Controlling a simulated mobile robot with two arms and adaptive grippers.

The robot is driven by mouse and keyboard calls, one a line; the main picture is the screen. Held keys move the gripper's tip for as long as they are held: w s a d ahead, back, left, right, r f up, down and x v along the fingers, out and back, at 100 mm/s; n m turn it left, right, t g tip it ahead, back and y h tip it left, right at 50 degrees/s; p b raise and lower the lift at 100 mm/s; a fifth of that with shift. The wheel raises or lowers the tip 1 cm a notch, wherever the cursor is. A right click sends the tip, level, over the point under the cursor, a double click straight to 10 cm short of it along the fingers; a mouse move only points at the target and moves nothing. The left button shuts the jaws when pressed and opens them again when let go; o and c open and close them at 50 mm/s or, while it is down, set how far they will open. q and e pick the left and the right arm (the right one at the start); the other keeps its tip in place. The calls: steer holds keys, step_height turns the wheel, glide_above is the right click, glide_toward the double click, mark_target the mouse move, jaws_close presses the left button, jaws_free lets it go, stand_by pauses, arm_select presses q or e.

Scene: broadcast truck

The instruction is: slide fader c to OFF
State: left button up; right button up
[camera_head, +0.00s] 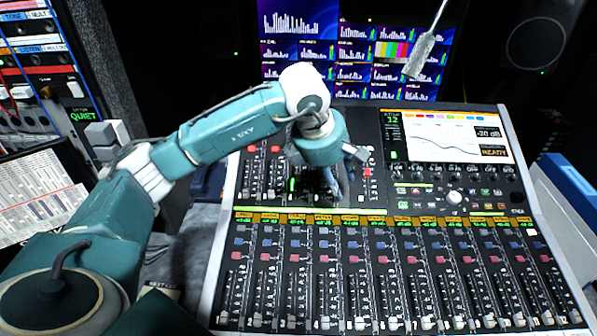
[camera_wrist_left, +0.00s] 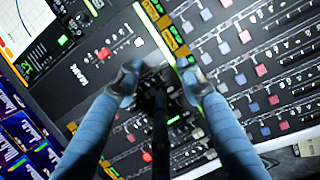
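The mixing console (camera_head: 228,225) fills the middle and right of the head view. My left gripper (camera_head: 335,185) reaches down over its upper fader section, left of the console's screen. In the left wrist view the two blue fingers of the left gripper (camera_wrist_left: 160,75) are apart, with their tips close to the panel. A dark shape lies between the fingers; I cannot tell whether they touch it. Fader c cannot be picked out by its label; the gripper hides part of the upper section. My right gripper is in neither view.
Several numbered channel faders (camera_head: 360,322) line the console's front. The console screen (camera_head: 450,137) stands at the upper right, and a monitor wall (camera_head: 300,25) behind. A grey metallic piece on a thin rod (camera_head: 420,55) hangs above. An equipment rack (camera_head: 40,70) stands at left.

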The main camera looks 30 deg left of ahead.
mark_target(298, 176)
arm_select(q)
steer(key=a+r+n+y, duration=0.1)
steer(key=a+r+y, duration=0.25)
steer(key=a, duration=0.75)
steer(key=p+x, duration=0.1)
steer(key=x, duration=1)
steer(key=shift+s+f+p, duration=0.15)
steer(key=shift+f+p, duration=0.05)
steer(key=shift+p, duration=0.15)
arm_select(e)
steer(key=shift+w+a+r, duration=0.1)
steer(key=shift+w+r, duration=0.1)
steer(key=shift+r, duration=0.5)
arm_select(q)
steer(key=shift+c, duration=0.3)
jaws_close()
